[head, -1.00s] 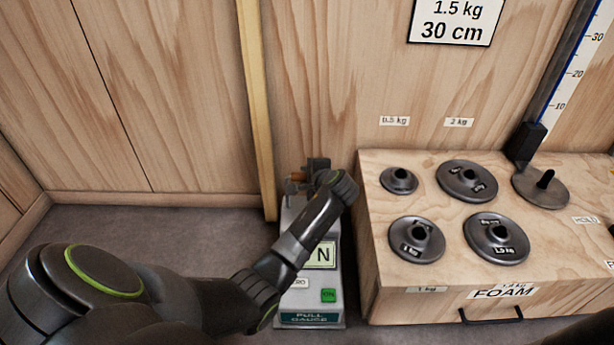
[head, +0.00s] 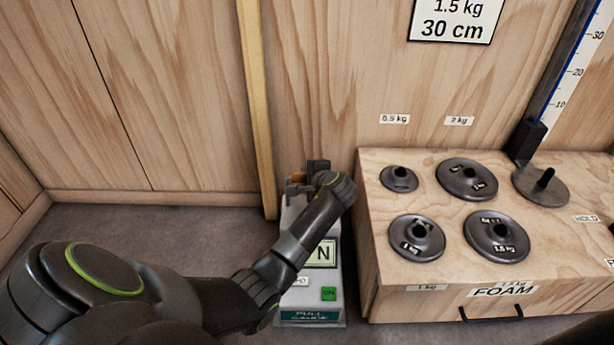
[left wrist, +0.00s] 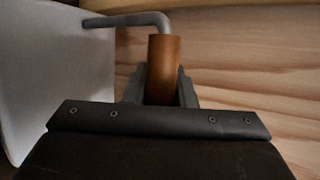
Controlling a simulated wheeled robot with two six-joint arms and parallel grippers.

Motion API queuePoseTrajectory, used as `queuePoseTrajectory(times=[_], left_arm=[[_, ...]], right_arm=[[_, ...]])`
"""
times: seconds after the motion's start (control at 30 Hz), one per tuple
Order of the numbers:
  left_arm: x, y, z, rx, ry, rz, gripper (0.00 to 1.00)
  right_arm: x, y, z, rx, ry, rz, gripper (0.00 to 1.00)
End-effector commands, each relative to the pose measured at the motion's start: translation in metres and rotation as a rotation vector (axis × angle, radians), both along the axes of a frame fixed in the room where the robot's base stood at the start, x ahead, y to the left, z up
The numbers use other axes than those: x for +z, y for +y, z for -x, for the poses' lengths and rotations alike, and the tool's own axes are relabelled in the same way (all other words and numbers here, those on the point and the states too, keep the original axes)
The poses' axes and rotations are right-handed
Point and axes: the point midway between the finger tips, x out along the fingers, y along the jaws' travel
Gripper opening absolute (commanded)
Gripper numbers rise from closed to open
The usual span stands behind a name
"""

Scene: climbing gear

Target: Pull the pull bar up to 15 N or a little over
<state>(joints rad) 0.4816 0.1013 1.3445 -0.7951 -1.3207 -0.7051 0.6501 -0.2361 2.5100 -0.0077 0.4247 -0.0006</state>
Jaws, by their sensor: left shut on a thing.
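The pull gauge (head: 311,303) is a grey box on the floor beside the wooden block. Its display shows an "N", but my left arm hides the number. A green button sits below the display. The pull bar (left wrist: 163,62) is an orange-brown grip on a bent grey rod in the left wrist view. My left gripper (left wrist: 161,85) is shut on the pull bar, one finger on each side. My right gripper is not in view.
A wooden block (head: 400,283) stands right of the gauge, with several dark disc weights on top and a "FOAM" drawer handle in front. A measuring post (head: 565,80) rises at the right. A wooden wall is behind; grey floor (head: 150,220) is free at left.

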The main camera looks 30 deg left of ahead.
Motion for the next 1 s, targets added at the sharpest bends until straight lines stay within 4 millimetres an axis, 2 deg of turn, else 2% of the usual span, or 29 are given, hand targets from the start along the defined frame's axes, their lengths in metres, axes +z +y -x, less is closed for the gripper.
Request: queuePoseTrajectory(times=[0.5, 0.53, 0.7, 1.0], left_arm=[[-0.019, 0.001, -0.001, -0.001, -0.006, -0.006, 0.0], [-0.017, 0.001, -0.002, -0.001, -0.008, -0.007, 0.27], [-0.018, 0.001, -0.001, -0.001, -0.004, -0.004, 0.49], [-0.02, 0.0, 0.0, -0.001, -0.001, -0.002, 0.49]], right_arm=[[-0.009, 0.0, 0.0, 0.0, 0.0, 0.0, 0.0], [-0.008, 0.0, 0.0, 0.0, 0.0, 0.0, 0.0], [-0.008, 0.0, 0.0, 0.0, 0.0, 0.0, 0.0], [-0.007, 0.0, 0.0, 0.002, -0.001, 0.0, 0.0]])
